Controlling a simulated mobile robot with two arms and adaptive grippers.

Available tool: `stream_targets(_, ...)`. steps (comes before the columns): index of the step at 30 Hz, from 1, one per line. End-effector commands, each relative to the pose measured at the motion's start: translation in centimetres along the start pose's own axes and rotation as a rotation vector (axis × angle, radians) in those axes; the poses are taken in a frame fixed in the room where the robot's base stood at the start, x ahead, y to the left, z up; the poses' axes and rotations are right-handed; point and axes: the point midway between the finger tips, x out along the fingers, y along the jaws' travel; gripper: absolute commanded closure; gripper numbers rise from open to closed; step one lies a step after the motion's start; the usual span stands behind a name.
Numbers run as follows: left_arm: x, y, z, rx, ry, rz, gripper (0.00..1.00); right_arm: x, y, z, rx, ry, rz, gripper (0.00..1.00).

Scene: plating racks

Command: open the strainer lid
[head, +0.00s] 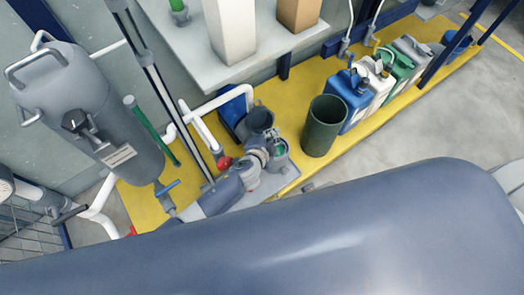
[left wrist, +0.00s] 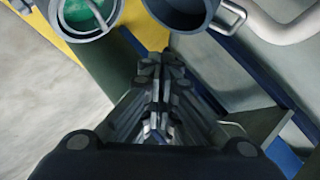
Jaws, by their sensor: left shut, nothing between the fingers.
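The strainer (head: 276,152) is a grey round pot beside the pump, its round top showing green inside a grey rim. In the left wrist view the strainer top (left wrist: 90,15) is cut off at the upper left, with a thin pale bar across the green. I cannot tell whether the green is seen through a lid. A dark grey round cup (head: 260,120) stands next to it, with a wire loop at its side in the left wrist view (left wrist: 185,12). My left gripper (left wrist: 162,62) is shut and empty, apart from both in the picture. My right gripper is not in view.
A dark green bin (head: 325,124) stands right of the strainer, with several jugs (head: 349,95) beyond. A red knob (head: 224,163) and white pipes (head: 222,101) are on the left. A grey shelf (head: 262,62) overhangs behind. A grey tank (head: 75,95) stands at far left.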

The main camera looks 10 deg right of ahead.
Motion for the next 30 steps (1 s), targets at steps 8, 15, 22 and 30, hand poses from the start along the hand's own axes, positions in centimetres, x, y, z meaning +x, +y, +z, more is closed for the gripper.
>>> stream_targets(8,-2.4,-4.3,0.4,0.058,-0.009,-0.06,1.0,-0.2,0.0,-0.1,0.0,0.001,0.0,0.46)
stream_targets(15,-5.8,-2.0,0.4,0.037,-0.01,-0.031,1.0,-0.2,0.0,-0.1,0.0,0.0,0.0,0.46)
stream_targets(22,-9.0,0.0,0.4,0.017,-0.015,-0.008,1.0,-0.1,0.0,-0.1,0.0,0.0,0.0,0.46)
stream_targets(30,-10.8,1.1,0.5,0.008,-0.018,0.005,1.0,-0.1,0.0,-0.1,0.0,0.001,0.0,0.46)
